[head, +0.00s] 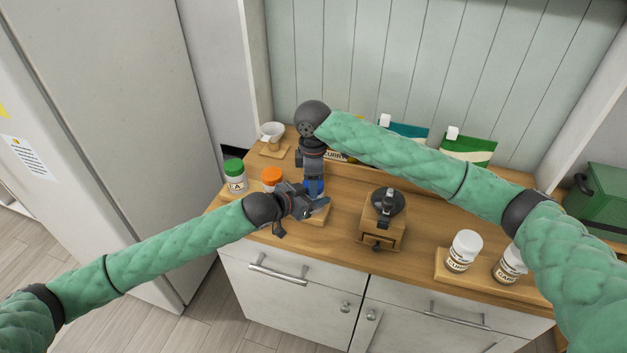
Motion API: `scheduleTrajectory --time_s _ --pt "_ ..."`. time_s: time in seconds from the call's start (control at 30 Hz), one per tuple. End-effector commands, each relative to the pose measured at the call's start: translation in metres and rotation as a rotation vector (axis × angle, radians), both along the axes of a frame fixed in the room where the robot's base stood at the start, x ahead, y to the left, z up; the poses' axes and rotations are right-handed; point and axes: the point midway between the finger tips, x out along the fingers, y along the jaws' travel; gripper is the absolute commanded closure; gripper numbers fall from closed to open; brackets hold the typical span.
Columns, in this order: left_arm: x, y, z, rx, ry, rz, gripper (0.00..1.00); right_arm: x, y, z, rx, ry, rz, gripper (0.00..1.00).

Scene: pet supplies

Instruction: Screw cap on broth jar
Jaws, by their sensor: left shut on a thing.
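My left gripper (312,212) reaches in from the left, low over a wooden board (318,219) on the counter. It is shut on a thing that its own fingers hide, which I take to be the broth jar. My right gripper (314,188) points straight down from above, just over and behind the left fingertips. A blue part shows at its tip, and I cannot tell whether this is the cap or part of the gripper. Whether the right fingers are open or shut is not clear. The cap's seating on the jar cannot be seen.
A green-capped jar (234,176) and an orange-capped jar (271,179) stand left of the grippers. A wooden grinder (381,222) stands to their right. White-capped jars (463,251) are farther right. A white cup (272,133) and bags (468,151) stand behind.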

Motion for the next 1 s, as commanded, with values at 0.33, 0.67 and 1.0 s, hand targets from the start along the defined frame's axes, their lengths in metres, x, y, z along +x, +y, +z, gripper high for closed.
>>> scheduleTrajectory --time_s 0.33,0.67,1.0 --pt "0.001 0.0 0.001 0.0 -0.001 0.001 1.0 0.0 0.0 0.001 0.0 0.0 0.001 0.27" --pt "0.001 0.001 0.001 0.0 -0.001 0.001 1.0 0.0 0.0 0.029 0.001 -0.001 0.002 0.27" --pt "0.001 0.001 0.001 0.0 -0.001 0.001 1.0 0.0 0.0 0.046 0.0 0.0 0.001 0.27"
